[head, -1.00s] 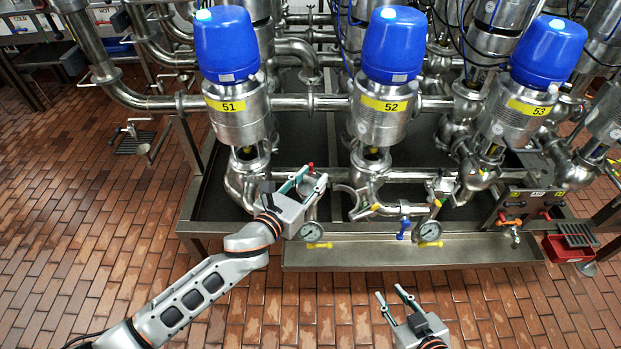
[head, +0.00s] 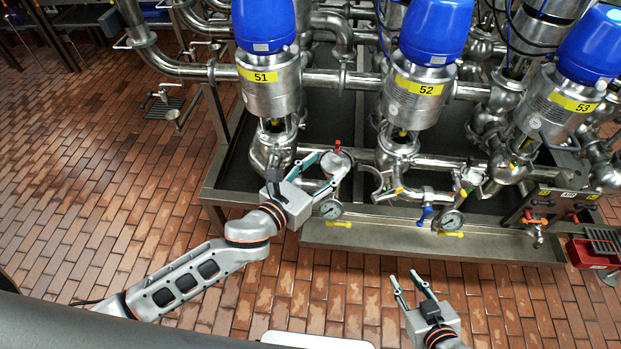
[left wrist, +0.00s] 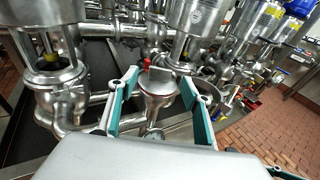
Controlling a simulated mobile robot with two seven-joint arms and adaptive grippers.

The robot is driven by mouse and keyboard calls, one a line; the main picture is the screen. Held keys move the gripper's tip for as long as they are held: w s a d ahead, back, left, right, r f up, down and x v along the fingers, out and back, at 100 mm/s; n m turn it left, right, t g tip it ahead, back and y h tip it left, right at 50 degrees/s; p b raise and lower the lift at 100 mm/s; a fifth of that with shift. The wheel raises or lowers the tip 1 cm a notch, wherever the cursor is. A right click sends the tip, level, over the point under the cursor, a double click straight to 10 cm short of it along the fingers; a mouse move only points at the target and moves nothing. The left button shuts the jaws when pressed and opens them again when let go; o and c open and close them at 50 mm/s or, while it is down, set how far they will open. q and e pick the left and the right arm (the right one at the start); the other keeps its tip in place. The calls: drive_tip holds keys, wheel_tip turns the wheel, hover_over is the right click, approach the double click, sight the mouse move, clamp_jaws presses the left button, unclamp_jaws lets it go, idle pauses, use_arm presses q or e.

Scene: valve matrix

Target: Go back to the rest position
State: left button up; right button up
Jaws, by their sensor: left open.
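My left gripper (head: 325,171) is open in front of the valve unit labelled 51 (head: 270,85). In the left wrist view its two green-edged fingers (left wrist: 155,98) stand apart on either side of a steel pipe fitting (left wrist: 156,92) with a small red handle (left wrist: 147,64). I cannot tell whether the fingers touch the fitting. My right gripper (head: 412,284) is over the brick floor at the lower right, its two fingers apart and empty, clear of the pipework.
Valves 52 (head: 420,88) and 53 (head: 570,100) stand to the right. Pressure gauges (head: 331,209) and yellow and blue handles (head: 425,214) sit along the front of the steel drip tray (head: 350,231). A red bin (head: 585,254) is at the far right.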

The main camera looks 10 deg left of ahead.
use_arm(q)
drive_tip(key=v, duration=0.6)
drive_tip(key=shift+s, duration=0.2)
drive_tip(key=shift+a, duration=0.1)
drive_tip(key=s+a+f+m+g+y, duration=0.1)
drive_tip(key=s+a+f+m, duration=0.3)
drive_tip(key=m, duration=0.7)
drive_tip(key=s+a+f+m+g+y, duration=0.1)
drive_tip(key=s+a+f+m+y, duration=0.1)
drive_tip(key=s+a+f+m, duration=0.3)
drive_tip(key=s+a+f+m+g+y, duration=0.1)
drive_tip(key=s+a+f+m, duration=0.3)
drive_tip(key=f+m, duration=0.6)
drive_tip(key=a+m+y, duration=0.1)
drive_tip(key=m, duration=0.7)
drive_tip(key=shift+s+f, duration=0.25)
drive_tip(key=shift+s, duration=0.05)
